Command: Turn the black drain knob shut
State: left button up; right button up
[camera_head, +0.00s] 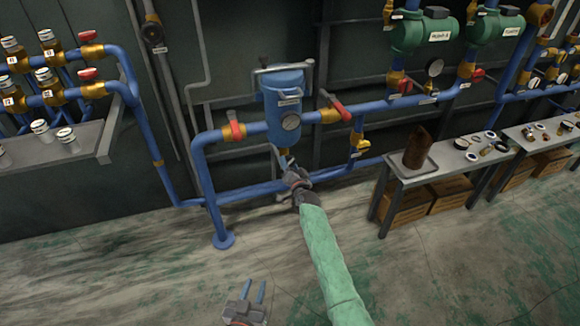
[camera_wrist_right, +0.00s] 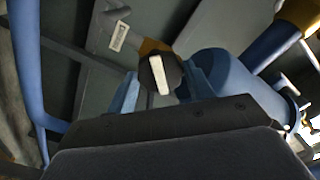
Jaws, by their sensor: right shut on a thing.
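The black drain knob (camera_wrist_right: 159,74), with a white bar across its face and a brass fitting behind it, shows in the right wrist view. My right gripper (camera_head: 288,172) reaches under the blue filter vessel (camera_head: 283,105) in the head view. In the right wrist view its two blue fingers (camera_wrist_right: 158,90) stand on either side of the knob, shut on it. In the head view the gripper hides the knob. My left gripper (camera_head: 254,291) is low in the head view, its two fingers apart and empty, away from the pipes.
Blue pipes with red-handled valves (camera_head: 235,127) flank the vessel, and a lower blue pipe (camera_head: 240,193) runs close to my right gripper. A metal bench (camera_head: 408,178) with a brown block stands to the right. A grey shelf (camera_head: 85,146) is at left. The floor in front is clear.

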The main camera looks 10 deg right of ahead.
jog(key=m, duration=0.3)
jog(key=shift+m, duration=0.7)
jog(key=m, duration=0.3)
jog(key=o, duration=0.6)
jog(key=shift+m, duration=0.4)
jog(key=o, duration=0.4)
jog(key=shift+c, duration=0.2)
